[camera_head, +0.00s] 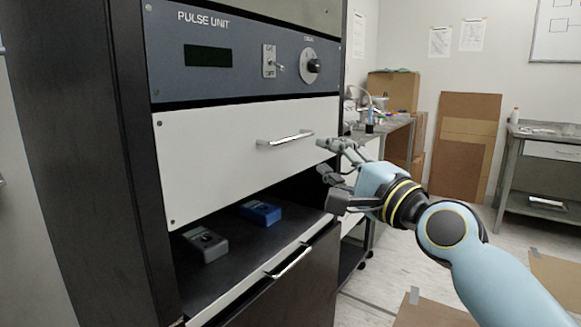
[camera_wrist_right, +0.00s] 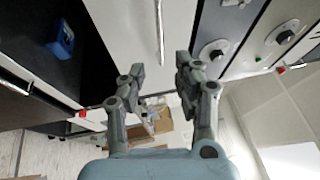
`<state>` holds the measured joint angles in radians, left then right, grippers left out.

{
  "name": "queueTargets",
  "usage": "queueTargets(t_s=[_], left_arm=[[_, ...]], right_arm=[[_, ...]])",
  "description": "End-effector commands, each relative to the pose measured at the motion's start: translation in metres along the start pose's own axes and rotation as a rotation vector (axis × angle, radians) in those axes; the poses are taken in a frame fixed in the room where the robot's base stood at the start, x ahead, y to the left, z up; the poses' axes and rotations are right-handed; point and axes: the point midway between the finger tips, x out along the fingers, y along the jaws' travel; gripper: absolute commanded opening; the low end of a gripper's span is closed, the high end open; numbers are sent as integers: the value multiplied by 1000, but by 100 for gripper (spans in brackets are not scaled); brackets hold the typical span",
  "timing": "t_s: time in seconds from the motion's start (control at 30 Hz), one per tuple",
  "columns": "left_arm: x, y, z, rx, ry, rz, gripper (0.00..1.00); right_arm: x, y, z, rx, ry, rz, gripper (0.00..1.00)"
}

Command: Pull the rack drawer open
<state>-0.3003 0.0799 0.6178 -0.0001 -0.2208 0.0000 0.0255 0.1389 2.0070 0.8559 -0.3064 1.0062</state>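The white rack drawer front (camera_head: 230,150) sits below the blue-grey PULSE UNIT panel, with a metal bar handle (camera_head: 285,138). The drawer front looks flush with the rack. My right gripper (camera_head: 325,158) is to the right of the handle, open and empty, apart from it. In the right wrist view the gripper (camera_wrist_right: 160,72) has its two fingers spread. The handle (camera_wrist_right: 160,30) stands beyond the fingertips, roughly in line with the gap between them. My left gripper is not in view.
Below the drawer is an open dark shelf with a grey device (camera_head: 203,245) and a blue device (camera_head: 261,212). A lower dark panel has its own handle (camera_head: 288,262). The PULSE UNIT panel (camera_head: 240,60) has a knob and switch. A bench and cardboard boxes stand behind right.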

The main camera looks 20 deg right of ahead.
Motion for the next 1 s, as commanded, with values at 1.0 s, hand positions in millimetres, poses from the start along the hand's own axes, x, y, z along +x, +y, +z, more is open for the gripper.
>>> queueTargets(t_s=[1.0], left_arm=[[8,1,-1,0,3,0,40]], right_arm=[[109,0,0,-3,1,-1,32]])
